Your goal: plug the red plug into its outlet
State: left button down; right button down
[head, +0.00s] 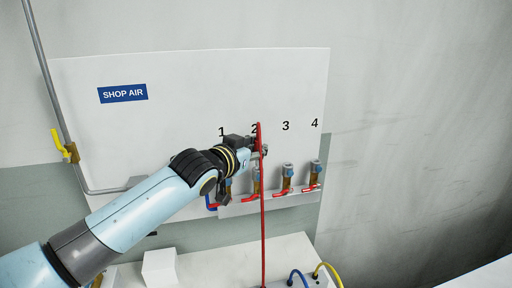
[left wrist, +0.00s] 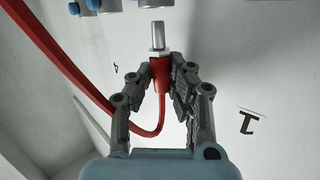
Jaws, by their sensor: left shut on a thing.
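The red plug (left wrist: 160,74) has a metal tip and is held between the fingers of my left gripper (left wrist: 168,84) in the left wrist view. Its tip points up at the grey outlet end (left wrist: 148,3) at the top edge, with a gap between them. In the head view my left gripper (head: 259,149) is at the board near number 2, above the row of outlets. A red hose (head: 263,215) hangs from it. The outlets below 2 (head: 257,180), 3 (head: 288,173) and 4 (head: 316,169) have red levers; the one below 1 is mostly hidden by my arm. My right gripper is not in view.
A white board (head: 200,90) with a blue SHOP AIR sign (head: 123,93) backs the outlets. A pipe with a yellow valve (head: 65,146) runs at the left. Below are a white block (head: 160,267) and blue (head: 297,275) and yellow (head: 326,267) hoses.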

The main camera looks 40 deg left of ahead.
aim_at(256, 171)
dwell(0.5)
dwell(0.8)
pick_arm(q)
jog(key=shift+p, duration=0.4)
jog(key=shift+f, duration=0.15)
dwell(0.3)
jog(key=shift+f+b, duration=0.35)
jog(key=shift+f, duration=0.05)
jog(key=shift+f+b, duration=0.7)
jog(key=shift+f, duration=0.4)
jog(key=c, duration=1.2)
grip_release()
jog(key=shift+r, duration=0.1)
